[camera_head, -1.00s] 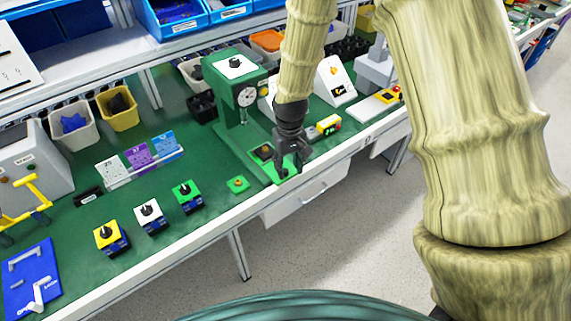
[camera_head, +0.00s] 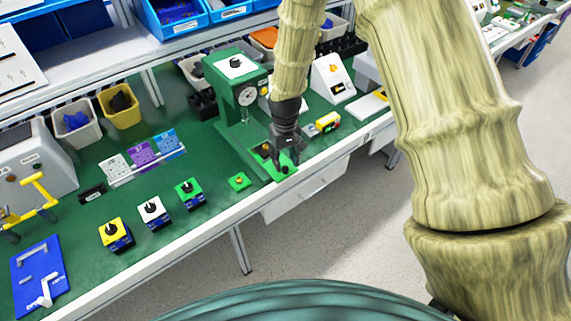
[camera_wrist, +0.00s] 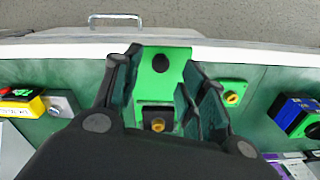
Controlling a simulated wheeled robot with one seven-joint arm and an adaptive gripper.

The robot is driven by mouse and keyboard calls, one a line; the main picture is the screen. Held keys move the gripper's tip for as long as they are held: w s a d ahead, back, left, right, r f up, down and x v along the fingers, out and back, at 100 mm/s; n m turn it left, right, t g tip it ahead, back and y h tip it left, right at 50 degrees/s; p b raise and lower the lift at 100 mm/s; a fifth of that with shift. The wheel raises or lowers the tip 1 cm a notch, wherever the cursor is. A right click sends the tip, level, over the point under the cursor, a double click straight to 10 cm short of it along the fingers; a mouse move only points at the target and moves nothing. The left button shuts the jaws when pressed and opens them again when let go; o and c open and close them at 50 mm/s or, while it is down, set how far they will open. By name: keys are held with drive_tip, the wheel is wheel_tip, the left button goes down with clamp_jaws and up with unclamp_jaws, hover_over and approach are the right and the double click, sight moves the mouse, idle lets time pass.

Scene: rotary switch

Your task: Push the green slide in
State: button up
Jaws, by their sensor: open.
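The green slide (camera_wrist: 177,60) is a flat bright green plate with a black knob (camera_wrist: 160,63) near its outer end, at the bench's front edge. In the head view the slide (camera_head: 279,174) lies at the foot of the green press stand (camera_head: 238,105). My gripper (camera_wrist: 162,75) is open and points down over the slide. In the wrist view its fingers stand either side of the slide and the knob shows between them, apart from both. My gripper (camera_head: 288,157) partly hides the slide in the head view. Whether a finger touches the slide cannot be told.
A small green block with an orange button (camera_head: 239,181) sits left of the slide. Green, white and yellow rotary switches (camera_head: 118,235) stand farther left. A yellow box (camera_head: 328,122) is to the right. A drawer handle (camera_wrist: 115,18) sticks out below the bench edge.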

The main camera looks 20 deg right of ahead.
sight(285, 167)
drive_tip(key=shift+f+p, duration=0.4)
drive_tip(key=shift+f, duration=1.45)
clamp_jaws()
